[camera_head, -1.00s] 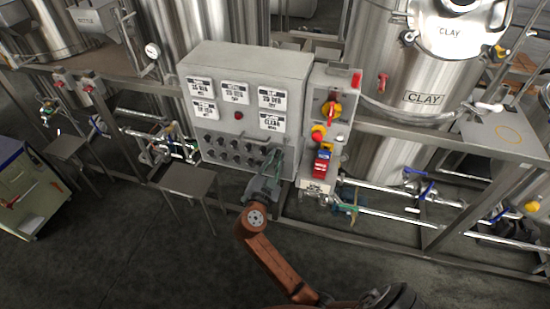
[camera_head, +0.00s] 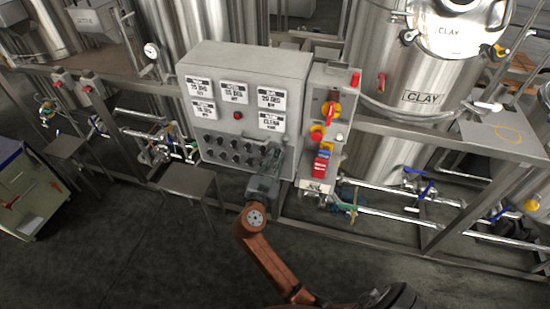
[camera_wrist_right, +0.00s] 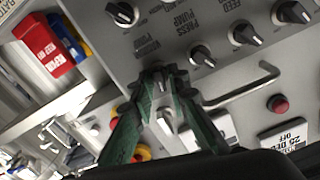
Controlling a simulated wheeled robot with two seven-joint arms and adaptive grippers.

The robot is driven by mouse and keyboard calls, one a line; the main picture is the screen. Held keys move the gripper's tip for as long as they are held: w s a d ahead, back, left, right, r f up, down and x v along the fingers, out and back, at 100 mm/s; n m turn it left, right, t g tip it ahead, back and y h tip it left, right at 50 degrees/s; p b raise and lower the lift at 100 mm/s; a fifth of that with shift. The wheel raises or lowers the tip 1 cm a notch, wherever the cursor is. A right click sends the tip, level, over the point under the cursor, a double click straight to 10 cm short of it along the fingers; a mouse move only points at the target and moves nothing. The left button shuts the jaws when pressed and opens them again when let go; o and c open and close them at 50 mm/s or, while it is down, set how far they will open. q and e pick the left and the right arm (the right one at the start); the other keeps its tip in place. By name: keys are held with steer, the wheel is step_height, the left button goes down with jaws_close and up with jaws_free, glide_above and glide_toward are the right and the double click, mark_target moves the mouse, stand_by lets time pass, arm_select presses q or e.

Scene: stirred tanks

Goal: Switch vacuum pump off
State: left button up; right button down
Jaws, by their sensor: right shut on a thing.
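The grey control box (camera_head: 243,62) stands in the middle of the head view, with rows of black knobs low on its front. My right gripper (camera_head: 272,158) is at the lower right of this front. In the right wrist view, my right gripper's green-grey fingers (camera_wrist_right: 166,78) are closed around a dark knob (camera_wrist_right: 162,88) below a label that seems to read vacuum pump. The fingers hide most of this knob, so its pointing direction is unclear. The press pump knob (camera_wrist_right: 200,55) is beside it. My left gripper is in neither view.
A bent metal handle (camera_wrist_right: 245,88) sticks out close to the fingers, and a red button (camera_wrist_right: 278,104) lies beyond it. A side panel (camera_head: 331,85) carries a red-yellow switch and red and blue tags. A small grey table (camera_head: 188,180) stands at left.

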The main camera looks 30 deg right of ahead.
steer(key=n+p, duration=0.1)
steer(key=n, duration=0.3)
steer(key=shift+n, duration=0.3)
steer(key=shift+n+p, duration=0.6)
steer(key=shift+n, duration=1.4)
steer(key=shift+f, duration=0.1)
steer(key=c, duration=2.1)
jaws_free()
